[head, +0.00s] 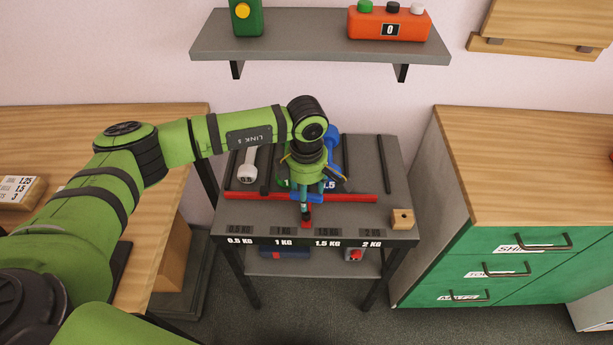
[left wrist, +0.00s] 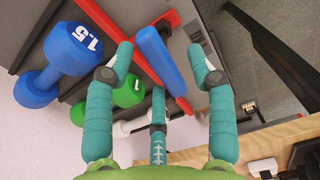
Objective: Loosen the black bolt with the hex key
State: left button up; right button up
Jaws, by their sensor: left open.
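My left gripper (head: 306,190) is over the front of the grey dumbbell rack (head: 228,213). In the left wrist view its three teal fingers (left wrist: 160,90) are spread apart and hold nothing. I cannot make out a black bolt or a hex key. My right gripper is not in view.
Blue (head: 332,140), white (head: 247,168) and green (left wrist: 130,90) dumbbells lie on the rack. A small wooden block (head: 403,218) sits at its front right corner. A shelf (head: 320,48) hangs above. A desk (head: 60,120) stands left, a green drawer cabinet (head: 520,170) right.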

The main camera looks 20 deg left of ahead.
pick_arm(q)
jog(key=shift+f, duration=0.95)
grip_shut()
jog(key=n, duration=0.3)
jog(key=shift+s+n+p, duration=0.1)
jog(key=shift+n+p, duration=0.3)
jog(key=n, duration=0.4)
jog(key=shift+s+r+n+p, duration=0.1)
jog(key=shift+n+p, duration=0.3)
jog(key=n+p, duration=0.1)
jog(key=n, duration=0.5)
jog(key=shift+s+a+p, duration=0.1)
jog(key=shift+p, duration=0.25)
jog(key=shift+n, duration=1.3)
jog(key=shift+c, duration=0.3)
grip_release()
